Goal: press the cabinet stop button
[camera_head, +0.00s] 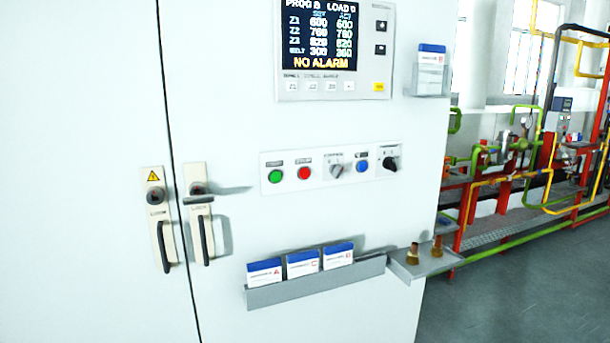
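The cabinet (225,105) is a large white upright box facing me. A button strip (325,184) runs across its front at mid height. On the strip, the red button (304,173) sits just right of the green button (275,176); their small labels are too blurred to read surely. To their right are a grey rotary switch (336,170), a blue button (362,165) and a black rotary switch (390,164). Neither of my grippers is in view, and nothing covers the buttons.
Above the strip is a display panel (386,87) reading NO ALARM. Below it, a rack (300,290) of cards and a small shelf (428,264) with two brass pieces stick out. Door handles (206,240) are at left. Pipes and open grey floor (530,290) lie right.

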